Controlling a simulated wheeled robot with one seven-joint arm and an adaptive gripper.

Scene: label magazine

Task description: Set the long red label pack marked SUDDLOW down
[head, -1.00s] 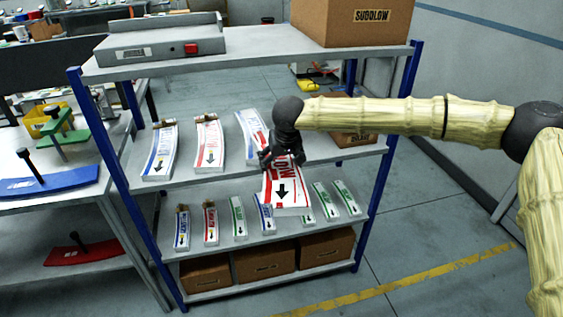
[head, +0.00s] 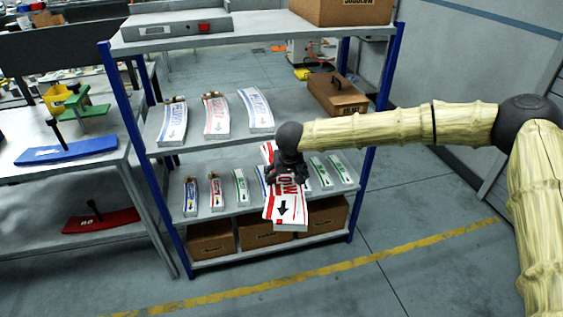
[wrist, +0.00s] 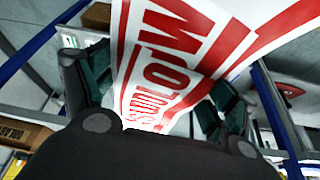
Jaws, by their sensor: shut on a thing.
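The long red and white label pack (head: 284,212) hangs from my gripper (head: 286,172) in the head view, its end with a black arrow pointing down. My gripper is shut on the pack and holds it in front of the shelf rack. The pack overlaps the lower shelf and the boxes below in the picture; I cannot tell that it touches anything. In the wrist view the pack (wrist: 170,50) runs up between the fingers, with large red letters, partly hidden by the gripper body.
The middle shelf (head: 180,153) bears several long packs and a brown box (head: 338,95). The lower shelf (head: 205,217) bears several small packs. Cardboard boxes (head: 211,240) stand below. A bench (head: 85,170) with a blue curved piece (head: 68,151) is left. The floor in front is clear.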

